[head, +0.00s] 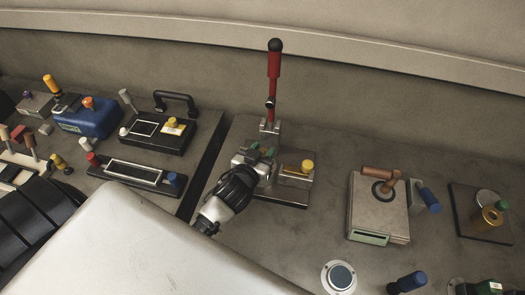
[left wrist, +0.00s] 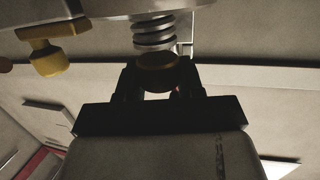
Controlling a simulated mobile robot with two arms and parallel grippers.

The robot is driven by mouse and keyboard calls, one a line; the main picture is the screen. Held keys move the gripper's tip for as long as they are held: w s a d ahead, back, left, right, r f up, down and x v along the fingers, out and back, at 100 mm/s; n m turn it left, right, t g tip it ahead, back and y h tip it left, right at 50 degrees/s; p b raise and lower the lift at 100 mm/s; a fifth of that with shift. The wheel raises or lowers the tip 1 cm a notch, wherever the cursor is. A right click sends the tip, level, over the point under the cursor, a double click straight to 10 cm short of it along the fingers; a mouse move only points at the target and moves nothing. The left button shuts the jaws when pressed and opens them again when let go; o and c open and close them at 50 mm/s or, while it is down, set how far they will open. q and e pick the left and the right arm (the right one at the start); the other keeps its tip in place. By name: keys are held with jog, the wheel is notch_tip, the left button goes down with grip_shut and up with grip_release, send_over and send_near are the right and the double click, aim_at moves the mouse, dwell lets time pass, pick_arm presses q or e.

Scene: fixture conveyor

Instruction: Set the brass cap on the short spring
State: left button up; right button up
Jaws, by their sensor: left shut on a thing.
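My left gripper (head: 258,163) reaches into the fixture with the red lever (head: 273,80). In the left wrist view the gripper (left wrist: 160,80) is shut on the brass cap (left wrist: 158,68), a dark brownish disc between the fingers. A metal coil spring (left wrist: 153,32) shows right beside the cap, at its upper edge in that picture. I cannot tell whether cap and spring touch, or whether this is the short spring. In the head view the gripper and fixture hide cap and spring. My right gripper is not in view.
A yellow knob (head: 307,166) sits at the fixture's right side and shows in the left wrist view (left wrist: 48,60). A box with a brown handle (head: 380,174) and a brass cylinder (head: 491,216) stand to the right. A blue box (head: 92,118) and black panels stand left.

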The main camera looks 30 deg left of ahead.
pick_arm(q)
jog(key=shift+f+b, duration=0.5)
jog(key=shift+f, duration=0.15)
jog(key=o, duration=1)
jog(key=shift+s, duration=0.4)
jog(key=shift+s+d+r+b, duration=0.1)
jog(key=shift+s+r+b, duration=0.3)
jog(key=shift+s, duration=1.25)
jog(key=shift+s+d+r+b, duration=0.1)
jog(key=shift+s+r+b, duration=0.3)
jog(key=shift+s, duration=1.2)
jog(key=shift+s+d+r+b, duration=0.1)
jog(key=shift+s+r+b, duration=0.3)
jog(key=shift+s, duration=1.25)
